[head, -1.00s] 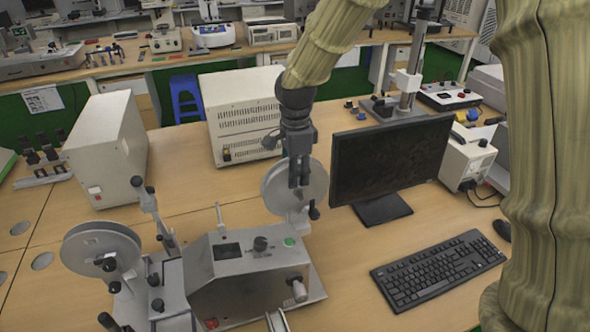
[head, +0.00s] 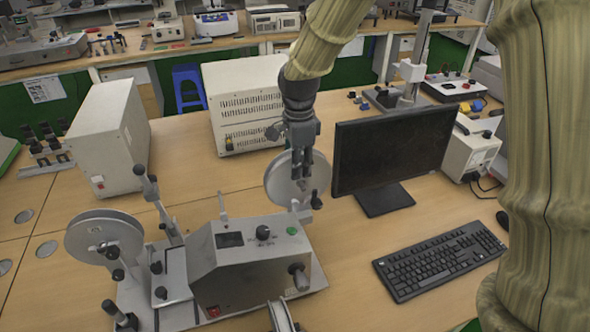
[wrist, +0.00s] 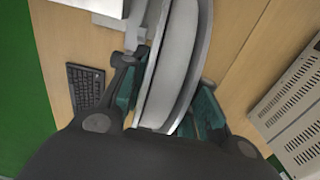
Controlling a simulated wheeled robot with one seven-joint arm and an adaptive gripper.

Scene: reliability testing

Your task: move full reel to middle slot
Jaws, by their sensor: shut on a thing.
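A grey reel (head: 284,184) stands upright at the right end of the taping machine (head: 250,262). My gripper (head: 303,180) comes down over it from above. In the wrist view the fingers of my gripper (wrist: 160,105) lie on both sides of the reel's rim (wrist: 178,60) and are shut on it. A second reel (head: 88,231) is mounted at the machine's left end. The edge of another reel or wheel (head: 284,318) shows at the bottom. I cannot identify a middle slot.
A monitor (head: 390,150) stands close to the right of my gripper, with a keyboard (head: 438,262) in front. A vented white box (head: 250,105) stands behind, and another box (head: 112,140) at the left. The table between the boxes is clear.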

